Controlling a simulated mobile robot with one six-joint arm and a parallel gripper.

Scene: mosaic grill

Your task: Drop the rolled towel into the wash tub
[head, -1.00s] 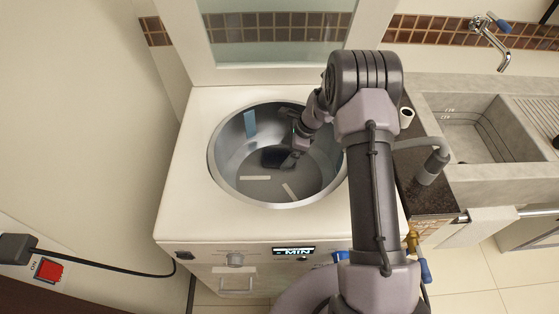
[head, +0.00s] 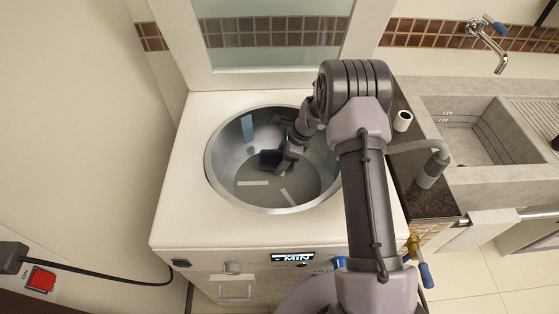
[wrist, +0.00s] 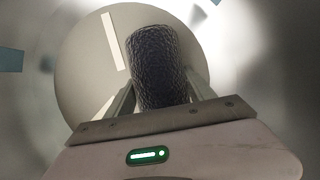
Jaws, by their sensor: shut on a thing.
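The rolled towel (wrist: 158,62) is dark and textured. In the wrist view it stands between the two fingers of my gripper (wrist: 160,90), which is shut on it. In the head view the towel (head: 270,160) is a dark shape at the end of my gripper (head: 280,158), inside the mouth of the wash tub (head: 216,166). The tub is a round steel drum set in a white machine. Its grey floor (wrist: 85,75) shows behind the towel in the wrist view. How high the towel is above the floor I cannot tell.
A white paper roll (head: 402,120) stands on the dark counter (head: 437,203) right of the machine. A grey sink (head: 470,135) is further right. A glass panel (head: 270,55) rises behind the tub. A black cable (head: 110,277) runs left of the machine.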

